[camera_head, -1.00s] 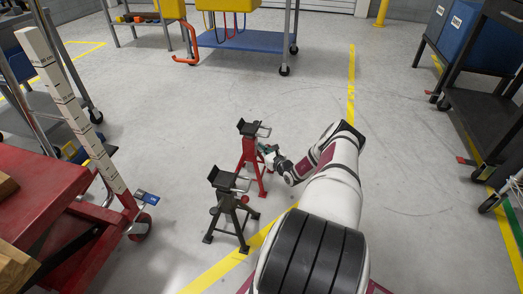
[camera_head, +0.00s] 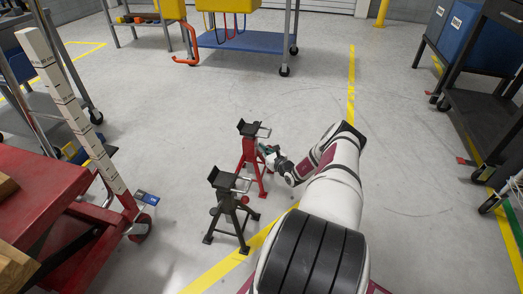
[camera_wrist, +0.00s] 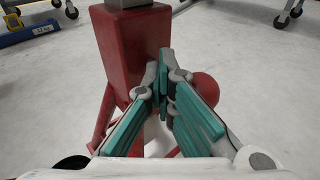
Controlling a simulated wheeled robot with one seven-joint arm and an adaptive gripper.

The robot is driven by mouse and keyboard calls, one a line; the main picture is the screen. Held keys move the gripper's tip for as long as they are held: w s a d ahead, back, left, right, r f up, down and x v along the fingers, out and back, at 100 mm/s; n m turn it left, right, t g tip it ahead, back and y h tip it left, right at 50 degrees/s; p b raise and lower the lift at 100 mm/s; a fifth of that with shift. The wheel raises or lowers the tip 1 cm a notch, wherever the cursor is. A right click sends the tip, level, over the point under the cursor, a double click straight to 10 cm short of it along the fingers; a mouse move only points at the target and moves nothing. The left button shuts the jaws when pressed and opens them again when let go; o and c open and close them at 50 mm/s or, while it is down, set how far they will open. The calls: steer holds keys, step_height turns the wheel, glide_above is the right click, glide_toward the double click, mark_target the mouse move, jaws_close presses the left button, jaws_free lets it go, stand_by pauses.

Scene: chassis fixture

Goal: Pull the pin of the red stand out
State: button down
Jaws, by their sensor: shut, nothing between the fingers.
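The red stand (camera_head: 249,152) stands upright on the floor, with a dark saddle on top and a grey handle at its upper right. In the wrist view its red column (camera_wrist: 135,45) fills the upper middle. My gripper (camera_head: 265,151) is beside the right side of the column. In the wrist view my gripper (camera_wrist: 163,85) has its teal fingers shut at the tips, close to the column; I cannot tell if they touch it. A red round knob (camera_wrist: 205,88) shows partly behind the right finger. I cannot make out the pin's shaft.
A black stand (camera_head: 228,207) stands just in front of the red one. A red cart (camera_head: 60,190) is at the left. A small blue and grey object (camera_head: 146,198) is beside it. The floor to the right of my arm is clear up to the dark cart (camera_head: 485,115).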

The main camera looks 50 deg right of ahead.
steer(key=shift+s+d+r, duration=0.25)
steer(key=shift+s+d, duration=0.2)
steer(key=shift+s, duration=0.15)
steer(key=shift+s+d+r, duration=0.2)
steer(key=shift+s+d, duration=0.25)
steer(key=shift+s, duration=0.15)
steer(key=shift+w+a, duration=0.2)
steer(key=shift+w, duration=0.35)
steer(key=f+p+v, duration=0.1)
steer(key=p+v, duration=0.4)
steer(key=v, duration=0.3)
steer(key=shift+a+r, duration=0.2)
steer(key=shift+a, duration=0.15)
